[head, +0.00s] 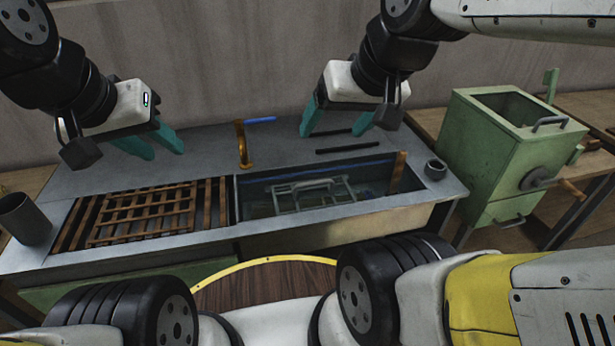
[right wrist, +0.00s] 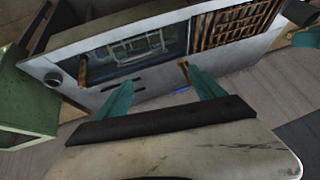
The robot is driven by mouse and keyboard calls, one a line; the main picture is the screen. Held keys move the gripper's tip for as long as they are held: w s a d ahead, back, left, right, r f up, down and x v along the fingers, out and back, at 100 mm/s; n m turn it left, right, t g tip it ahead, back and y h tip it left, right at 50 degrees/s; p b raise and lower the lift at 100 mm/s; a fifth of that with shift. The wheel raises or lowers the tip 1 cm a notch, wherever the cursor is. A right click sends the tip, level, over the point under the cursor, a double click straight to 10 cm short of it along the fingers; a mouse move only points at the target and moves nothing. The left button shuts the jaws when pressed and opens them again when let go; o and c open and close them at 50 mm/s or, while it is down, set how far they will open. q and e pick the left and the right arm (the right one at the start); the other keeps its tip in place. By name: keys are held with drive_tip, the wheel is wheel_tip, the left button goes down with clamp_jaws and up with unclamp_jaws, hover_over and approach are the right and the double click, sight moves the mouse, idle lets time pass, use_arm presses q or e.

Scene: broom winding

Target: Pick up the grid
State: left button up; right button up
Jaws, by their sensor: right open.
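A brown wooden grid (head: 145,214) lies over slats in the left basin of the grey sink bench, and it also shows at the top right of the right wrist view (right wrist: 236,27). My left gripper (head: 165,155) is open and empty, above and behind the grid. My right gripper (head: 332,134) is open and empty above the back of the bench, behind the right basin. Its teal fingers also show in the right wrist view (right wrist: 162,78), with nothing between them.
The bench (head: 205,148) has a right basin with a metal rack (head: 310,194) in water. A brass tap with a blue handle (head: 243,145) stands behind the basins. A green box machine (head: 500,150) is further right.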

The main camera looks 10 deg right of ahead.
drive_tip(key=w+m, duration=0.1)
drive_tip(key=w+f, duration=0.1)
drive_tip(key=w, duration=0.1)
drive_tip(key=shift+d+m+g, duration=0.1)
drive_tip(key=shift+m+g, duration=0.3)
drive_tip(key=c, duration=0.7)
drive_tip(key=m+g+h, duration=0.3)
drive_tip(key=m+g, duration=0.2)
drive_tip(key=m, duration=0.9)
hover_over(315, 185)
drive_tip(key=s, duration=0.1)
wheel_tip(315, 185, down, 23)
drive_tip(key=f, duration=0.4)
drive_tip(key=w+f+m, duration=0.1)
drive_tip(key=f, duration=0.4)
drive_tip(key=w+f+m, duration=0.1)
drive_tip(key=f, duration=0.3)
drive_tip(key=shift+d+f+h, duration=0.2)
drive_tip(key=shift+h, duration=0.1)
